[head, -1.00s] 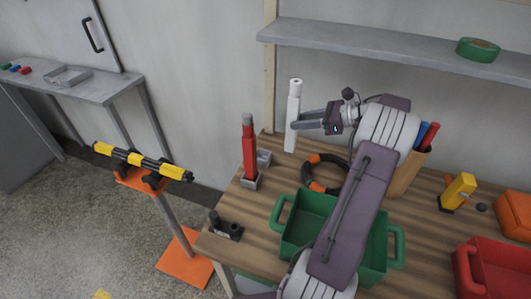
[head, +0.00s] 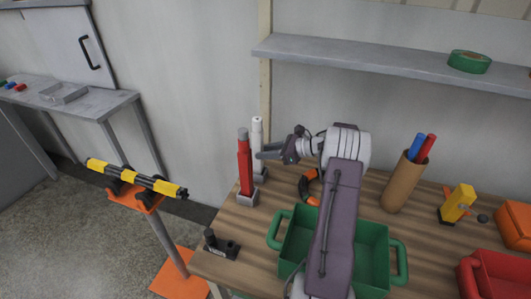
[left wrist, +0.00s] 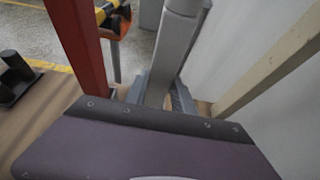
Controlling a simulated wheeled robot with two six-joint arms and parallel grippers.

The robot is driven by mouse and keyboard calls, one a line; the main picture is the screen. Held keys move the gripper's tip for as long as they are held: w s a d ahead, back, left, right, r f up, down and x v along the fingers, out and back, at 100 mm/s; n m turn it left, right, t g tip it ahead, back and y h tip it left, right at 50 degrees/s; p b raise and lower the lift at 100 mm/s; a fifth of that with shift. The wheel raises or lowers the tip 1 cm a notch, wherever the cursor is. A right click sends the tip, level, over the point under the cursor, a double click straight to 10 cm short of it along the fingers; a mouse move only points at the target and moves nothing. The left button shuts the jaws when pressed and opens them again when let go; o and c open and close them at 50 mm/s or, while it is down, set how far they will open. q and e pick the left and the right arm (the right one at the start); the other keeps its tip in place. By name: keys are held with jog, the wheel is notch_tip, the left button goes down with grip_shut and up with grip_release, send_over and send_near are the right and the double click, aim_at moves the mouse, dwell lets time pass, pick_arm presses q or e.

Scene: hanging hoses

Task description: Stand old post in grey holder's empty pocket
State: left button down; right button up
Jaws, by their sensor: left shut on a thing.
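The white post (head: 257,132) stands upright just behind the red post (head: 244,165). My left gripper (head: 261,155) is shut on its side, reaching in from the right. The post's lower end is at the rear pocket of the grey holder (head: 246,199); I cannot tell whether it rests on the bottom. The red post stands in the front pocket. In the left wrist view the held post (left wrist: 176,50) looks grey between my fingers (left wrist: 160,92), with the red post (left wrist: 78,40) at its left. My right gripper is not in view.
A green crate (head: 372,235) sits below my left arm, by a black-and-orange ring (head: 309,187). A black fixture (head: 222,246) is at the table's left edge. A brown tube (head: 402,187) holds rods. A shelf (head: 380,60) runs along the wall above.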

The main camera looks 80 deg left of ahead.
pick_arm(q)
jog(key=c, duration=1.1)
grip_release()
jog(key=shift+o, duration=0.2)
jog(key=shift+r, duration=0.1)
jog(key=v, duration=1.2)
jog(key=shift+p, duration=0.4)
jog(key=shift+d, duration=0.1)
